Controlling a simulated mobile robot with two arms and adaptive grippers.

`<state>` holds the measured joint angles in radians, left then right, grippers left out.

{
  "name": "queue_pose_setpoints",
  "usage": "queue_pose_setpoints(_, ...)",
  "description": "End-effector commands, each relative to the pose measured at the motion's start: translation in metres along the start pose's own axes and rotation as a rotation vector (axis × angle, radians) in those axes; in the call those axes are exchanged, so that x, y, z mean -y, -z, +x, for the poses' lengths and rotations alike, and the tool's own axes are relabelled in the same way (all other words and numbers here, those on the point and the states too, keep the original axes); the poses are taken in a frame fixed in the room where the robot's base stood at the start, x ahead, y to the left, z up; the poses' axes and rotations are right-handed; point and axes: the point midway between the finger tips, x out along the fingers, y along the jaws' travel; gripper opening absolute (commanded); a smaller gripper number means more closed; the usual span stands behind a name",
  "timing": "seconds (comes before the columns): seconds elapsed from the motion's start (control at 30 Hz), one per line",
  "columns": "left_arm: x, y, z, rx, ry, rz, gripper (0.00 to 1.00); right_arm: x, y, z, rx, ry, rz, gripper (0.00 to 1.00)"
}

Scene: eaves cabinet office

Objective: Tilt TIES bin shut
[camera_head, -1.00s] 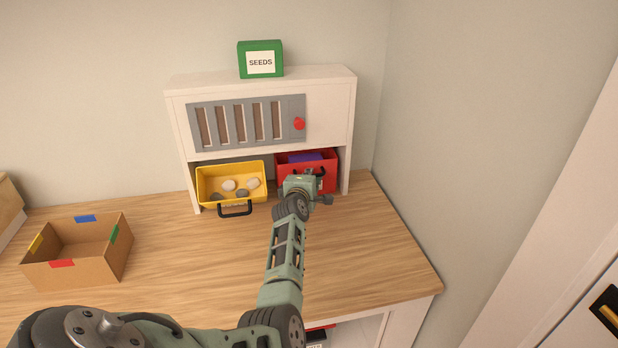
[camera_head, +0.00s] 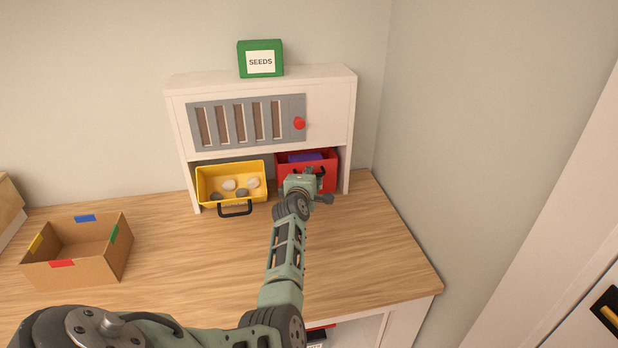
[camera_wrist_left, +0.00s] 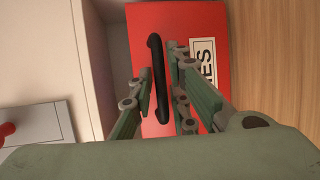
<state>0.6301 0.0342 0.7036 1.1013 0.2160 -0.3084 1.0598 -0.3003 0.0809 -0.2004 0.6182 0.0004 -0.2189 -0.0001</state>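The red TIES bin (camera_head: 331,169) is in the right bay of the white cabinet, its top tipped outward enough to show something purple (camera_head: 305,157) inside. In the left wrist view its red front (camera_wrist_left: 140,20), black handle (camera_wrist_left: 159,85) and a white label (camera_wrist_left: 203,62) ending in "IES" show; a finger covers part of the label. My left gripper (camera_head: 311,174) is at the bin's front. In the left wrist view its fingers (camera_wrist_left: 160,80) are apart, with the handle between them; contact is not clear. My right gripper is not in view.
A yellow bin (camera_head: 215,195) holding stones is tipped out in the left bay. Above are a grey slotted panel (camera_head: 213,128) and red knob (camera_head: 299,124). A green SEEDS box (camera_head: 274,52) tops the cabinet. A cardboard box (camera_head: 80,271) sits left; the desk's right part is clear.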

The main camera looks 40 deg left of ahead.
Motion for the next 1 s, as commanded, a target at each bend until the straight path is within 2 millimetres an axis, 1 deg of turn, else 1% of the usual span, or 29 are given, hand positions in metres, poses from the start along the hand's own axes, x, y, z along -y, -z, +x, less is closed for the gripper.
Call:
queue_pose_setpoints(0.17,0.001,-0.001,-0.012,0.001,-0.001,-0.001,0.16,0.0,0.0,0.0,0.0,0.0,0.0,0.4)
queue_pose_setpoints(0.5,0.001,-0.001,-0.055,0.001,0.0,-0.001,0.16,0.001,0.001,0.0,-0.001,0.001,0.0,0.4)
queue_pose_setpoints(0.6,0.001,-0.001,-0.065,0.001,-0.001,-0.001,0.16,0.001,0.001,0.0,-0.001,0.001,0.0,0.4)
queue_pose_setpoints(0.8,0.0,-0.001,-0.074,0.001,-0.001,-0.001,0.16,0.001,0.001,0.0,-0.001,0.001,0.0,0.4)
queue_pose_setpoints(1.0,0.0,-0.001,-0.074,0.001,-0.001,-0.001,0.16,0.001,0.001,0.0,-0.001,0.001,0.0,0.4)
